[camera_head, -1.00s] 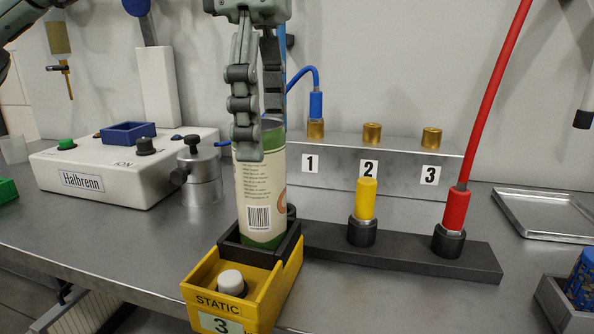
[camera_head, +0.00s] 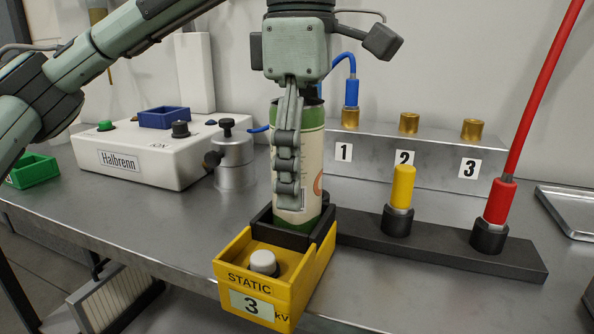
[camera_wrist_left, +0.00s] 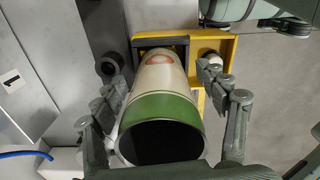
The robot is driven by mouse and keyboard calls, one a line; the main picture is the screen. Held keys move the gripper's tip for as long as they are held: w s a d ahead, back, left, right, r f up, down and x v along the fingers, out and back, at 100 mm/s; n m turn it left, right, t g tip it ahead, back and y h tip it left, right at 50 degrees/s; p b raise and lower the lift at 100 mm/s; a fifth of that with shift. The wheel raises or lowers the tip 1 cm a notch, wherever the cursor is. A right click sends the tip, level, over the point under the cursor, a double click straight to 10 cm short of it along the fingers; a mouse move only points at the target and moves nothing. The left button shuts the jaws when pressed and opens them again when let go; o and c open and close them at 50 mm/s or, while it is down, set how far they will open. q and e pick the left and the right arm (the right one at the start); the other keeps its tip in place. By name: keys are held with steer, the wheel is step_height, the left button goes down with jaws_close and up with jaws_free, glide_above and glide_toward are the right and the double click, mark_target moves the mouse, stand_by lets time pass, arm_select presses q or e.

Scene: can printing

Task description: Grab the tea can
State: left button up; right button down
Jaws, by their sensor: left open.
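The tea can (camera_head: 313,165) is a cream cylinder with green bands, standing upright in the dark holder at the back of a yellow box (camera_head: 290,290) marked STATIC 3 kV. My left gripper (camera_head: 287,190) points down over the can, one finger in front of it and hiding part of its side. In the left wrist view, the can (camera_wrist_left: 158,85) stands between the two open fingers (camera_wrist_left: 165,90), its dark open top towards the camera. I cannot tell whether a finger touches it. My right gripper does not show.
A white Halbrenn device (camera_head: 145,160) with a blue tray (camera_head: 164,117) stands left, a metal cylinder (camera_head: 235,165) beside it. A dark bar with a yellow plug (camera_head: 403,187) and a red plug (camera_head: 499,203) lies right, before a metal block (camera_head: 432,170) numbered 1 to 3.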

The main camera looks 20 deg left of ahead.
arm_select(q)
steer(key=shift+c, duration=0.3)
steer(key=c, duration=0.9)
steer(key=shift+o, duration=0.2)
